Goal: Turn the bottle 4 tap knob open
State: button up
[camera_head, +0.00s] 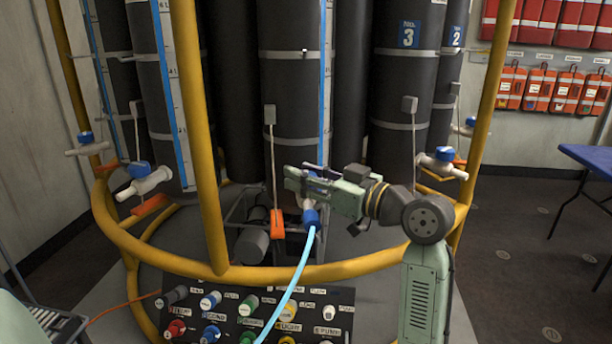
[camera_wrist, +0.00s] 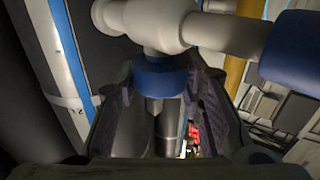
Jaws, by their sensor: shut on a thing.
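The middle dark bottle (camera_head: 290,80) has a white tap (camera_head: 307,204) with a blue hose end (camera_head: 311,218) on it. Its own number label is not visible. My gripper (camera_head: 305,182) reaches in from the right at the tap and hides most of it. In the wrist view, the white tap body (camera_wrist: 150,22) runs across the top, with its blue knob (camera_wrist: 160,77) below it between my fingers. My gripper is shut on this knob. The blue hose end also shows at the right of the wrist view (camera_wrist: 295,48). The knob's turn angle is hard to tell.
A yellow tubular rail (camera_head: 290,270) rings the bottles, with an upright post (camera_head: 198,130) left of my gripper. A light blue hose (camera_head: 291,285) hangs down past a panel of coloured knobs (camera_head: 250,312). Bottle 3 (camera_head: 405,80) stands to the right. A blue table (camera_head: 590,155) is at far right.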

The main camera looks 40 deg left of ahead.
jog(key=o, duration=1.2)
jog(key=d, duration=1.2)
jog(key=shift+w, duration=0.15)
